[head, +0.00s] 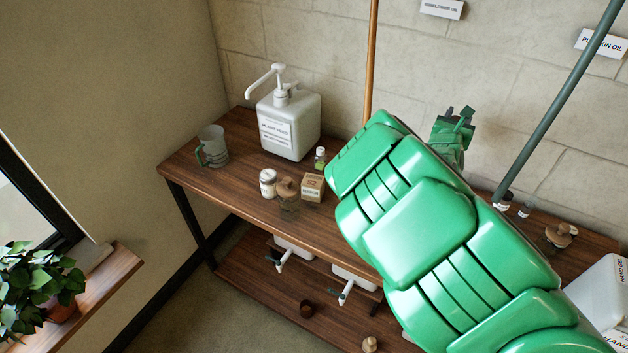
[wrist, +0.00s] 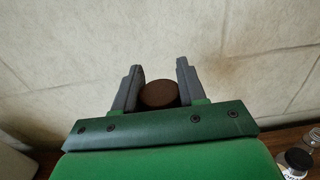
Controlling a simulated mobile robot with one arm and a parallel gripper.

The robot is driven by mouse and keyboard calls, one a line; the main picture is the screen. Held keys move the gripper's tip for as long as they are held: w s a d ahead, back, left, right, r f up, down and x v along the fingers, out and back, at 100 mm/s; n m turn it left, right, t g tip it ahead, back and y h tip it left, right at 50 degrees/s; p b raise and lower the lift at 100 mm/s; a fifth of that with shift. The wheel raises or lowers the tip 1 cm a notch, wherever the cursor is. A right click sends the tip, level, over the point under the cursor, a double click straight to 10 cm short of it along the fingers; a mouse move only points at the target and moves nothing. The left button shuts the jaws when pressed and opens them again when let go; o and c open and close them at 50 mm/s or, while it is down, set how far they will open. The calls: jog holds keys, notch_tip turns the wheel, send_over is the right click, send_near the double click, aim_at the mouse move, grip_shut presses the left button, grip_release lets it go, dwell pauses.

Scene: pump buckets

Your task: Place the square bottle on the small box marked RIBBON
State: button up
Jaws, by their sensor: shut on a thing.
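The small box marked RIBBON (head: 312,187) is a tan cube on the table's left half, its top clear. My gripper (head: 457,122) is high over the right half of the table, near the wall and well to the right of the box. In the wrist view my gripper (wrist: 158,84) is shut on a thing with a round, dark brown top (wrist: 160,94). Its body is hidden, so I cannot tell whether it is the square bottle. My green arm hides the middle of the table in the head view.
A glass jar with a wooden stopper (head: 288,190) stands just left of the box, with a white jar (head: 268,183) beyond it. A small bottle (head: 320,158) stands behind the box. A large pump bottle (head: 290,120) and a mug (head: 213,147) are farther left. The wooden table (head: 240,190) has bare room in front.

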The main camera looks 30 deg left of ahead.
jog(key=s+a+f+n+g+y, duration=0.1)
jog(key=s+a+f+n+y, duration=0.25)
jog(key=a, duration=0.55)
jog(key=s+a+f+n+g+y, duration=0.1)
jog(key=s+a+f+n+y, duration=0.15)
jog(key=a+y, duration=0.4)
jog(key=n+g+y, duration=0.6)
send_over(311, 177)
jog(key=shift+a+f, duration=0.1)
jog(key=shift+f, duration=3.4)
jog(key=shift+f, duration=0.2)
jog(key=o, duration=1.1)
jog(key=shift+r, duration=0.2)
